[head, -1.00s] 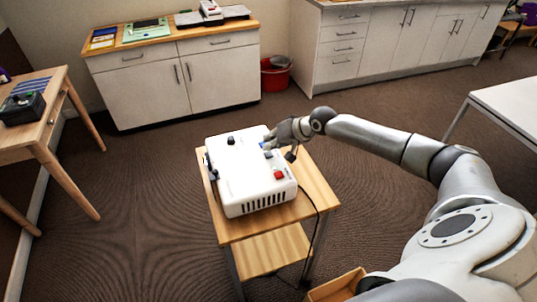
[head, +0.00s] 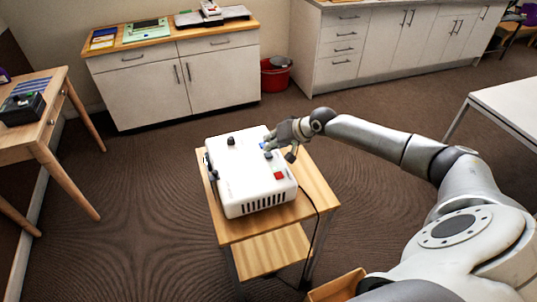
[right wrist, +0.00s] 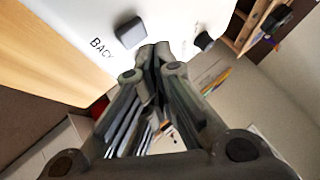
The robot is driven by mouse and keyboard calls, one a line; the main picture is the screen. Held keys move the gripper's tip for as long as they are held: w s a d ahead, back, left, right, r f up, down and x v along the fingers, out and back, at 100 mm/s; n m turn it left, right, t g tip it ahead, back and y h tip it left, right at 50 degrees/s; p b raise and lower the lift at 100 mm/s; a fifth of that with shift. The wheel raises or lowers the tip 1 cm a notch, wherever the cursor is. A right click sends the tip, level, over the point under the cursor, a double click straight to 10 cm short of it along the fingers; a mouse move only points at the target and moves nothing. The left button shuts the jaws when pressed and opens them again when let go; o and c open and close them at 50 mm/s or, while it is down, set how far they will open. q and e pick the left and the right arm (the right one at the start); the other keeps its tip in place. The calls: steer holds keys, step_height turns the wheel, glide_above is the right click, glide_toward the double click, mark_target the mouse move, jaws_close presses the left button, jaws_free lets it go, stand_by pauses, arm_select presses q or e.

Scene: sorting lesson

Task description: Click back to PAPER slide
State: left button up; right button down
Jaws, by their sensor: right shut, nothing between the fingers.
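The white slide projector (head: 245,185) stands on a small wooden cart. In the right wrist view a dark grey button (right wrist: 130,33) sits beside the printed word BACK (right wrist: 101,48) on the white top. My right gripper (head: 269,145) is over the projector's far right part, shut and empty. In the right wrist view its closed fingertips (right wrist: 152,50) are just beside the grey button; whether they touch the projector I cannot tell. My left gripper is not in view. No slide picture shows.
The wooden cart (head: 318,190) has a lower shelf, and a black cable hangs down its right side. A desk (head: 50,105) stands at left and a white table (head: 510,100) at right. Cabinets and a red bin (head: 275,80) line the back. Carpet surrounds the cart.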

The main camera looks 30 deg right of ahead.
mark_target(270, 153)
steer(key=shift+f, duration=0.2)
steer(key=shift+f, duration=0.25)
steer(key=shift+f, duration=0.45)
stand_by(0.5)
steer(key=shift+r, duration=0.15)
steer(key=shift+r+p, duration=0.7)
steer(key=shift+r, duration=0.05)
step_height(270, 153, up, 5)
steer(key=p, duration=0.5)
stand_by(0.4)
